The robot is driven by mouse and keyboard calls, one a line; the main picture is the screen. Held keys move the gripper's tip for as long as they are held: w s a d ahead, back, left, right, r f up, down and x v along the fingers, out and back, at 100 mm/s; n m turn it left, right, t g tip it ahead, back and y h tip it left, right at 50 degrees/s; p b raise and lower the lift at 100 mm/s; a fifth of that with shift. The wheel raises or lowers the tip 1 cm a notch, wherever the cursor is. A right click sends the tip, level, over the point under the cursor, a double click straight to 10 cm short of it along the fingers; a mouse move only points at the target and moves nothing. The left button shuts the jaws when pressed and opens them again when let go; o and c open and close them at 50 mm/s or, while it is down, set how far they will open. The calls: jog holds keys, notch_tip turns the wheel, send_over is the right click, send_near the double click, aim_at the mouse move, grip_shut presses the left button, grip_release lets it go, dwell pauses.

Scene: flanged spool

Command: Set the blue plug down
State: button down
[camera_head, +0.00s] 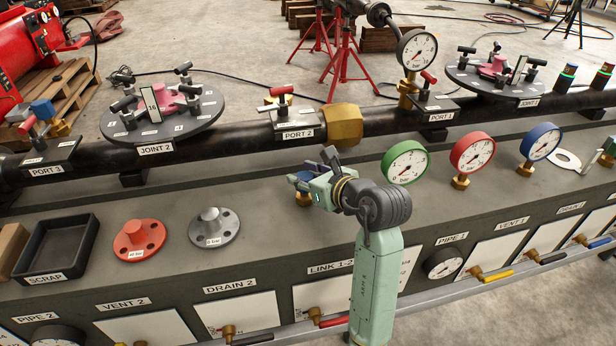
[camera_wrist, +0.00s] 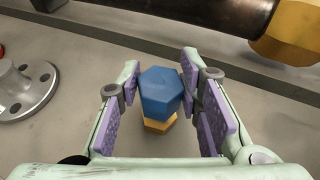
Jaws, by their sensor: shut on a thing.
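The blue plug (camera_wrist: 160,92) has a blue hexagonal head and a brass-coloured lower part. It is upright between the purple finger pads of my gripper (camera_wrist: 160,85) in the wrist view. My gripper (camera_head: 308,186) is shut on it, over the grey bench top in the head view. There the fingers hide most of the plug, and only its brass part (camera_head: 303,199) shows clearly below them. I cannot tell whether the plug's underside touches the bench.
Left of my gripper are a grey flange (camera_head: 214,227), a red flange (camera_head: 139,238) and the black SCRAP tray (camera_head: 88,246). A green-rimmed gauge (camera_head: 404,162) stands close on the right. The dark pipe (camera_head: 240,136) with a brass hex fitting (camera_head: 343,125) runs behind.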

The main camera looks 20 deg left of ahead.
jog(key=shift+s+r, duration=0.1)
jog(key=shift+r, duration=0.05)
jog(key=c, duration=1.1)
grip_release()
jog(key=shift+f, duration=0.2)
jog(key=shift+r, duration=0.1)
jog(key=shift+r, duration=0.1)
jog(key=b+v, duration=0.1)
jog(key=v, duration=1.1)
jog(key=shift+a, duration=0.15)
